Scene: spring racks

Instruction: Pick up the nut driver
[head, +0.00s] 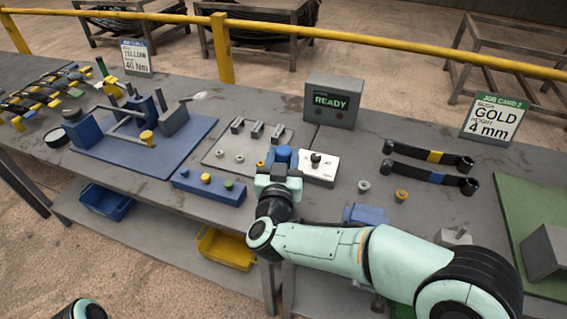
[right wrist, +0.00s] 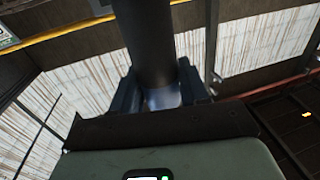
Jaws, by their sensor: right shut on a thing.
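My right gripper (head: 281,168) is over the middle of the workbench, beside the white panel. It is shut on the nut driver (head: 283,153), whose blue end shows between the fingers in the head view. In the right wrist view, a thick dark shaft of the nut driver (right wrist: 150,45) stands between the two fingers of the right gripper (right wrist: 160,98). Its far end runs out of the picture, and the palm hides part of it. Only a rounded piece of my left arm shows at the bottom left of the head view; its gripper is out of sight.
A white panel with a black knob (head: 318,174), a blue button box (head: 208,187) and a grey tray (head: 225,160) lie near the right gripper. The READY display (head: 333,101) stands behind. Two dark bars (head: 430,167), small nuts and a green mat (head: 535,205) lie to the right.

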